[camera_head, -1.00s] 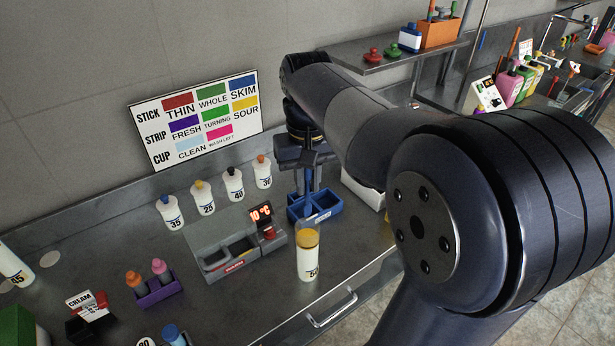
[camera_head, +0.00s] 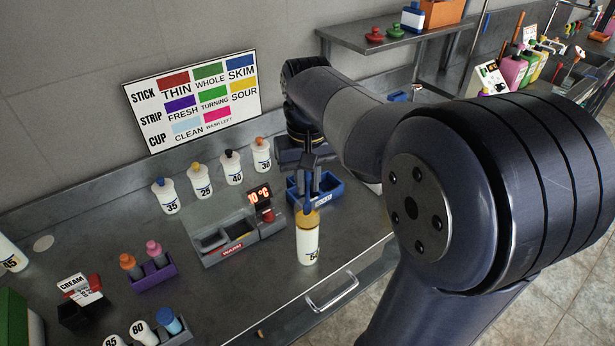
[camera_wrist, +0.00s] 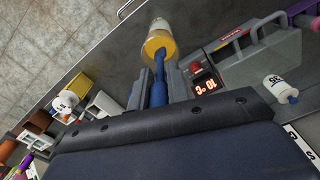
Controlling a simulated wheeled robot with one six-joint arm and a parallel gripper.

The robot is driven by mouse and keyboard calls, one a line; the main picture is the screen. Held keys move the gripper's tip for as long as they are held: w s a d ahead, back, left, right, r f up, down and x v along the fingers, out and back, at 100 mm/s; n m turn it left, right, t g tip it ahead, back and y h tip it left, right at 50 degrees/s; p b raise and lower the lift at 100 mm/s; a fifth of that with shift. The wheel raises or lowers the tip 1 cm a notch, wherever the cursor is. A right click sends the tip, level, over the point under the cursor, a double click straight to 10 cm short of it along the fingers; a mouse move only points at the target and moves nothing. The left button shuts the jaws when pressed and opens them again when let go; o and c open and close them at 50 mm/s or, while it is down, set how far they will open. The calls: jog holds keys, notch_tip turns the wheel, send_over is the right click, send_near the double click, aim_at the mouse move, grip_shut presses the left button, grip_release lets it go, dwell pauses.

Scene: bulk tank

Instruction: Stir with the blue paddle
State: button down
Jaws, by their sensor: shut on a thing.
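My gripper (camera_head: 309,170) is shut on the blue paddle (camera_head: 308,206), which hangs down below the jaws. The paddle also shows between the fingers in the wrist view (camera_wrist: 158,86). Its lower end meets the mouth of a tall white cylinder (camera_head: 307,245) with a yellow-tan layer near the top. In the wrist view the paddle overlaps the yellow ring of the cylinder (camera_wrist: 158,43). I cannot tell how far the tip is inside. The cylinder stands upright on the counter.
A blue tray (camera_head: 329,194) lies just behind the cylinder. A grey warmer (camera_head: 233,247) with a red 10 °C display stands to the left. Several numbered bottles (camera_head: 200,180) line the back under a wall chart (camera_head: 190,98). The counter's front edge and a handle (camera_head: 332,292) lie close by.

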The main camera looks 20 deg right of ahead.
aim_at(307, 202)
jog(key=shift+f+b, duration=1.5)
jog(key=shift+f, duration=1)
